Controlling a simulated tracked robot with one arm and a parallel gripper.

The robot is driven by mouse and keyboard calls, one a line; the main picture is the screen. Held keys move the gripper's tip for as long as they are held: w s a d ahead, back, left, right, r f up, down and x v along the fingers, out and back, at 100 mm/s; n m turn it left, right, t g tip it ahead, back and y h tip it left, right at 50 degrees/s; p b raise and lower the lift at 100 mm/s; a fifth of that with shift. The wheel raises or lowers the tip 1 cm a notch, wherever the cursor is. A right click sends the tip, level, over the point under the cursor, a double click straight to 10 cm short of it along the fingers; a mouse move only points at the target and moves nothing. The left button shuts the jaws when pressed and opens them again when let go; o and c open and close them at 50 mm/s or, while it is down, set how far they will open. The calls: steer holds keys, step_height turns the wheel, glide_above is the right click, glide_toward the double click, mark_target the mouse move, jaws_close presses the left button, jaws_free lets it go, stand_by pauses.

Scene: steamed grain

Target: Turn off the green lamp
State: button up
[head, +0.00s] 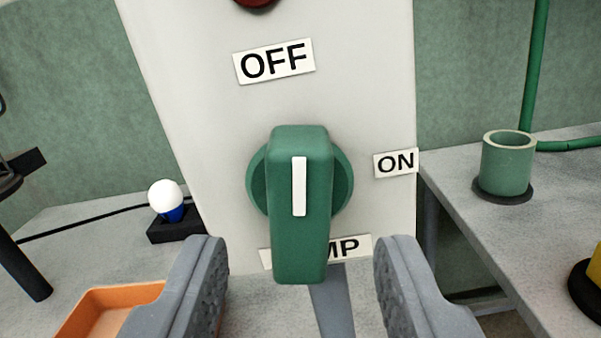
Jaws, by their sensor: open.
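A green rotary knob (300,240) with a white stripe is mounted on a pale upright panel (200,90). The knob stands upright, its stripe vertical. An OFF label (274,61) is above it and an ON label (396,163) is to its right. A label below (352,247) is partly hidden by the knob; only "MP" reads. My gripper (301,252) is open, one finger on each side of the knob's lower part in the picture, with gaps on both sides. No lit green lamp is clearly visible.
A white bulb on a blue base (167,201) stands on the left table beside an orange tray (98,305). A hollow green cylinder (506,166) on a dark disc stands on the right table, near a green pipe (534,70). A dark red part (257,3) shows at the top.

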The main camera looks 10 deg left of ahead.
mark_target(302, 234)
steer(key=shift+w+b, duration=0.35)
steer(key=shift+w, duration=1.3)
jaws_close()
